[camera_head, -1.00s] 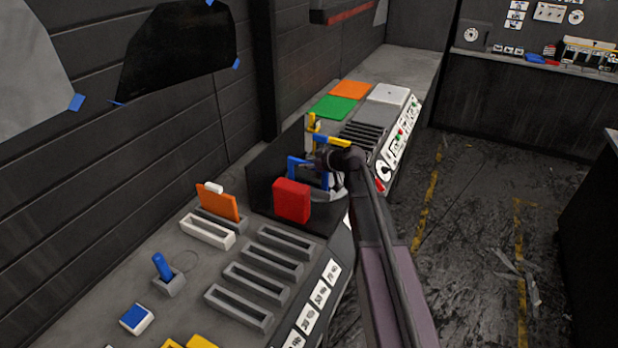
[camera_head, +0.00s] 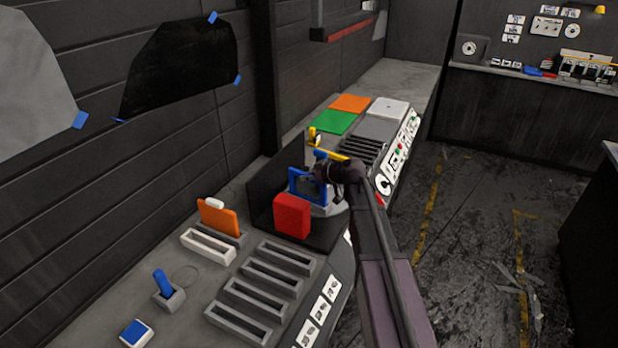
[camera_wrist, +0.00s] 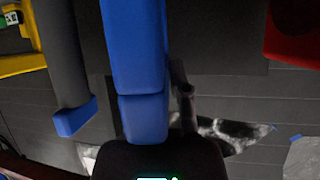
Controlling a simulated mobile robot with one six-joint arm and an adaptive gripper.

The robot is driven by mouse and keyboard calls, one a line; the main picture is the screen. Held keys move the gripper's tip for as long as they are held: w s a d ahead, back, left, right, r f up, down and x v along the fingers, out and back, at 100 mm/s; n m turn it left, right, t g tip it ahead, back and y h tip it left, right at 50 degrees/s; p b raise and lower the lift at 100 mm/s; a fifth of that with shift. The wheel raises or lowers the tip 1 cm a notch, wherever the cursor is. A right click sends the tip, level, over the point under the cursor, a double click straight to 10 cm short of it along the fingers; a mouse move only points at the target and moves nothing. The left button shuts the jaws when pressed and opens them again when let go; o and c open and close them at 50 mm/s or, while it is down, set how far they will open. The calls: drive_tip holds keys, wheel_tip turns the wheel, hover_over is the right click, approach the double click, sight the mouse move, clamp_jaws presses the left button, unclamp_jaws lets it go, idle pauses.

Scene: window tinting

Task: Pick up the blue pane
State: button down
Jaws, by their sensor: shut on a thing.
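The blue pane (camera_head: 294,184) is a blue-framed piece with a dark middle, standing roughly upright behind a red block in the head view. My gripper (camera_head: 322,170) is at its upper right edge, shut on it. In the wrist view, the blue pane (camera_wrist: 137,50) shows nearly edge-on as a long blue strip running down to the dark gripper body. My fingertips are hard to make out in both views. The pane's lower part is hidden by the red block, so I cannot tell whether it touches the surface below.
The red block (camera_head: 292,215) stands close in front of the pane. Grey slotted holders (camera_head: 262,292) and an orange pane (camera_head: 217,217) are on the bench to the left. Green (camera_head: 337,121) and orange flat panels lie farther back.

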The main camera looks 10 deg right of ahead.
drive_tip(key=shift+r+p, duration=4.1)
drive_tip(key=shift+r, duration=0.3)
wheel_tip(320, 180, up, 3)
drive_tip(key=p, duration=0.3)
drive_tip(key=shift+r, duration=0.1)
